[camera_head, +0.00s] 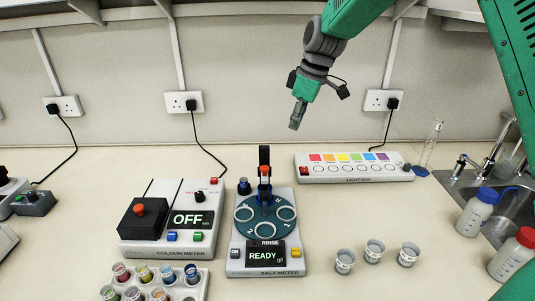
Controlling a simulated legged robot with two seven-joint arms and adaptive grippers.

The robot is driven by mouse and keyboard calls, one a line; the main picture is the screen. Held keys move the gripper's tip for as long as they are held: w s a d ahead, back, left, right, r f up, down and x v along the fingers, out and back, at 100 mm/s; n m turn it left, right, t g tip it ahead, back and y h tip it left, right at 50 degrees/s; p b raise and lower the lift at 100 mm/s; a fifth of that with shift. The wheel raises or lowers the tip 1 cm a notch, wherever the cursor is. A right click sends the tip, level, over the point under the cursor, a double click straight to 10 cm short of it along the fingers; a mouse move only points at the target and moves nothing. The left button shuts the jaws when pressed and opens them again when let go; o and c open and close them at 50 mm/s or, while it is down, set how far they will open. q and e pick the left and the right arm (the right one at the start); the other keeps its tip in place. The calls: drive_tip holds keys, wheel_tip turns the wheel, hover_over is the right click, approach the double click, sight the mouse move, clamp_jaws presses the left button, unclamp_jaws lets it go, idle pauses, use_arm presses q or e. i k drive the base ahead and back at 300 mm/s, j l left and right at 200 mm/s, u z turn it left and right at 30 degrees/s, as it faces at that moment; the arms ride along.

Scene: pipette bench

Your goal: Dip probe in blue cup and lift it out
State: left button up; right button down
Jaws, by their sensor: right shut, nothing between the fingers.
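The salt meter (265,262) stands mid-bench, its display reading READY under the word RINSE. A dark upright holder (264,153) rises at its back. An orange-topped piece (265,171), which looks like the probe, is upright in front of the holder, above the dark teal disc (264,214) with several round openings. I cannot make out its tip. Three small grey cups (345,261), (374,251), (408,255) stand right of the meter. My right gripper (296,124) is shut and empty, in the air behind and above the meter. My left gripper is not in view.
The colour meter (172,255), showing OFF, stands left of the salt meter. A rack (205,285) of coloured vials is in front. A light box (353,179) lies behind right. Bottles (478,213), (512,255) and a sink (461,181) are at right.

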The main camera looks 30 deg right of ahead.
sight(264, 172)
drive_tip(key=k+j, duration=0.8)
drive_tip(key=j, duration=0.15)
